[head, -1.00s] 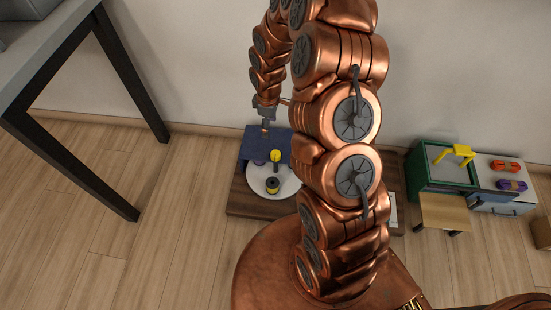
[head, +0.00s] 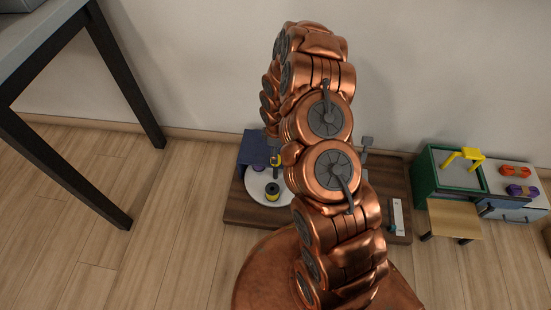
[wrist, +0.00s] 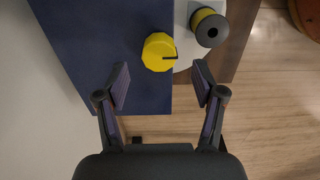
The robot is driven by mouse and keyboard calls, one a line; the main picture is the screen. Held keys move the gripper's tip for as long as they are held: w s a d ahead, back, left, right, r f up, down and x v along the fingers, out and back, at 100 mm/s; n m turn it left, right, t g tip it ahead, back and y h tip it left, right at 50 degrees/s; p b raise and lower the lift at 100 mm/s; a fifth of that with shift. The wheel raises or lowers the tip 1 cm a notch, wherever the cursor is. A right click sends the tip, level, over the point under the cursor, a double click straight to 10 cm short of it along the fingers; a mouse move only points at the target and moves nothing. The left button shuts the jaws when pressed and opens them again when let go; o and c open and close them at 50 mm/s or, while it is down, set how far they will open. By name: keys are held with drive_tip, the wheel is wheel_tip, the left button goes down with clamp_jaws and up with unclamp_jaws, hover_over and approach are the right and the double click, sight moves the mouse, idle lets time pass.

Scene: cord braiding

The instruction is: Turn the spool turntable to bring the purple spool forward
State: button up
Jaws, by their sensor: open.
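The white spool turntable (head: 254,191) sits on a dark wooden board, partly hidden by my arm. A yellow spool with a dark top (head: 272,191) stands at its front; it also shows in the wrist view (wrist: 209,29). The purple spool (head: 258,167) is at the back left of the disc, by a blue panel (head: 250,147); I cannot make it out in the wrist view. A yellow knob with a dark pointer (wrist: 159,51) lies just beyond my fingertips, over the blue panel's edge. My gripper (wrist: 160,82) is open and empty; in the head view my arm hides it.
The board (head: 235,210) extends right, with a white strip (head: 397,216) on it. A green open box (head: 428,180), a small wooden stool (head: 452,217) and a drawer cabinet (head: 518,205) stand farther right. A table leg (head: 65,170) rises at left. A wall closes the back.

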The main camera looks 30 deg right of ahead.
hover_over(276, 169)
drive_tip(key=f, duration=0.2)
drive_tip(key=w+f+b, duration=0.1)
drive_tip(key=f, duration=0.1)
drive_tip(key=shift+d+f, duration=0.1)
drive_tip(key=shift+d, duration=0.1)
clamp_jaws()
idle(0.3)
